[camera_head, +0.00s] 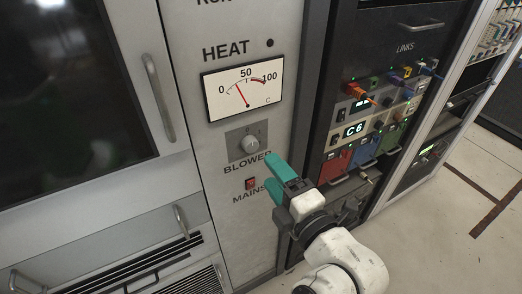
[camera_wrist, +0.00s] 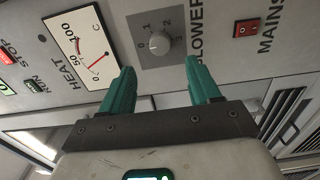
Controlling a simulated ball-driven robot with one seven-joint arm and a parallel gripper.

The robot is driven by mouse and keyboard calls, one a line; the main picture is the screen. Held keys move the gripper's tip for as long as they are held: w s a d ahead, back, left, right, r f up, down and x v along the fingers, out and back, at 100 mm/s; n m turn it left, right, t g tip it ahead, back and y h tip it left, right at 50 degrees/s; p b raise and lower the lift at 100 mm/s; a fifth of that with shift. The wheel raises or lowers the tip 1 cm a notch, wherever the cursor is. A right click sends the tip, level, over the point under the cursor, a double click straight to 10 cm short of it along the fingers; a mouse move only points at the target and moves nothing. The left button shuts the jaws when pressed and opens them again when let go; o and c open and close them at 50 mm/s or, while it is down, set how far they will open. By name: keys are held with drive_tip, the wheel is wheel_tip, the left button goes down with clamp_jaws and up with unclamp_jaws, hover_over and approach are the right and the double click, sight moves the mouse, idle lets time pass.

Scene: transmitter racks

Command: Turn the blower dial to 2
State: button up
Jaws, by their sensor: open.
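The blower dial (camera_head: 250,144) is a round light-grey knob on a darker grey square plate, above the word BLOWER and below the HEAT meter. In the wrist view the dial (camera_wrist: 159,43) sits beyond the gap between my fingertips, with small number marks around it. The knob's exact pointing is too small to tell. My gripper (camera_head: 272,175) has teal fingers and is open and empty. It is just below and right of the dial in the head view, apart from it. In the wrist view my gripper (camera_wrist: 160,68) has both fingers spread towards the panel.
The red MAINS switch (camera_head: 250,183) is close beside my lower finger in the head view. The HEAT meter (camera_head: 243,88) is above the dial. A cabinet door handle (camera_head: 160,98) sticks out at left, and a rack with cables (camera_head: 385,95) stands at right.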

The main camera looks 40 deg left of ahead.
sight(252, 148)
drive_tip(key=p+x, duration=0.1)
drive_tip(key=x, duration=0.7)
drive_tip(key=shift+w+p, duration=0.1)
drive_tip(key=shift+p, duration=0.25)
drive_tip(key=shift+c, duration=0.3)
drive_tip(key=c, duration=1)
